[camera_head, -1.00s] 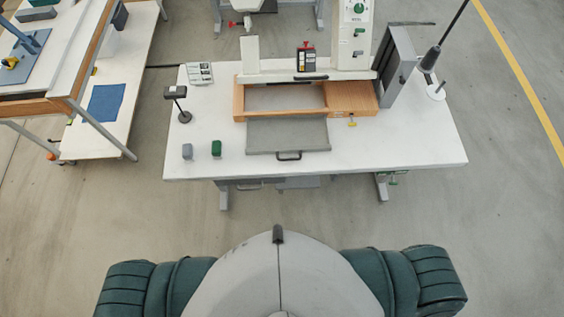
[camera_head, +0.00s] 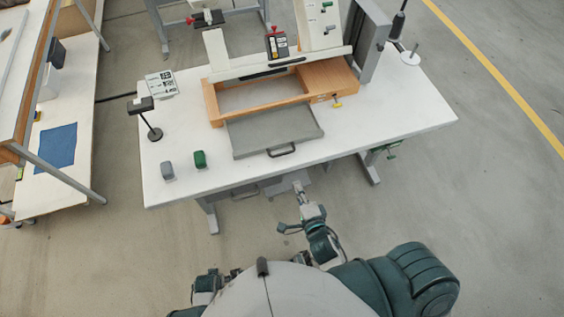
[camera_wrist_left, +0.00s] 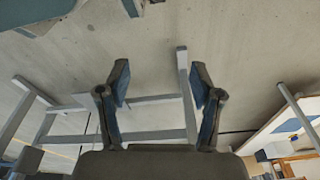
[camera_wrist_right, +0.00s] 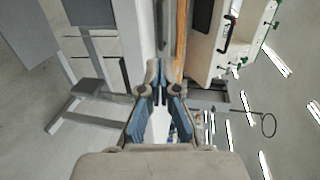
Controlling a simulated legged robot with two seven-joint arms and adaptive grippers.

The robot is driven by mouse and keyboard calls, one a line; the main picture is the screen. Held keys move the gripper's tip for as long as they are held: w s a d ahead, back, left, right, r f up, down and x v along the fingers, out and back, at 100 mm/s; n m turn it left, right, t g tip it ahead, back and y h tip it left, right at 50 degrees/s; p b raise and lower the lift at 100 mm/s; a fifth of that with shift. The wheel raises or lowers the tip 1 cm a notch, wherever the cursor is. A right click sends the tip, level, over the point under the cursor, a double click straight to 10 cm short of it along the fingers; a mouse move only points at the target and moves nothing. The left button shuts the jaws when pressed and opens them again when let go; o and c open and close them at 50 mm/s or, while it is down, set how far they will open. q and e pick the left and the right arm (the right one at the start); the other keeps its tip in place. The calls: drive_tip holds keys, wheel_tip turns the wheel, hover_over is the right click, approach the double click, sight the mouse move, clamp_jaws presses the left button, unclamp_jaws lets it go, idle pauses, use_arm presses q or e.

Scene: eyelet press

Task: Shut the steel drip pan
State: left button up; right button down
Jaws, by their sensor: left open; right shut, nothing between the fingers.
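The steel drip pan (camera_head: 272,128) is a flat grey tray in the head view. It sticks out from the front of the wooden press base (camera_head: 215,110), over the white table. Its dark handle (camera_head: 282,151) faces me, close to the table's front edge. My right gripper (camera_head: 299,187) is shut and empty, in front of the table edge, nearer to me than the handle and apart from it. Its closed fingers show in the right wrist view (camera_wrist_right: 157,70). My left gripper (camera_wrist_left: 160,80) is open and empty in the left wrist view, above the floor, away from the pan.
A green block (camera_head: 200,159) and a grey block (camera_head: 168,171) stand on the table (camera_head: 400,110) left of the pan. A small black stand (camera_head: 152,130) is behind them. The tabletop right of the pan is clear. Another bench (camera_head: 30,185) stands at the left.

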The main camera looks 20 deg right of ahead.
drive_tip(key=x, duration=1.2)
drive_tip(key=shift+a, duration=0.4)
drive_tip(key=shift+w+d+f, duration=0.1)
drive_tip(key=shift+w, duration=0.1)
drive_tip(key=shift+d+f, duration=0.1)
drive_tip(key=shift+d, duration=0.6)
drive_tip(key=shift+w+a, duration=0.25)
drive_tip(key=shift+w, duration=0.05)
approach(272, 126)
drive_tip(key=x, duration=0.3)
drive_tip(key=shift+w+a, duration=0.1)
drive_tip(key=shift+a, duration=0.15)
drive_tip(key=x, duration=0.3)
drive_tip(key=r+b+x, duration=0.1)
drive_tip(key=x, duration=0.1)
drive_tip(key=shift+w+d+r, duration=0.2)
drive_tip(key=shift+w+d, duration=0.15)
drive_tip(key=shift+w, duration=0.45)
drive_tip(key=shift+r, duration=0.1)
use_arm(q)
drive_tip(key=w+r, duration=0.3)
drive_tip(key=shift+d, duration=0.1)
use_arm(e)
drive_tip(key=shift+a+r, duration=0.15)
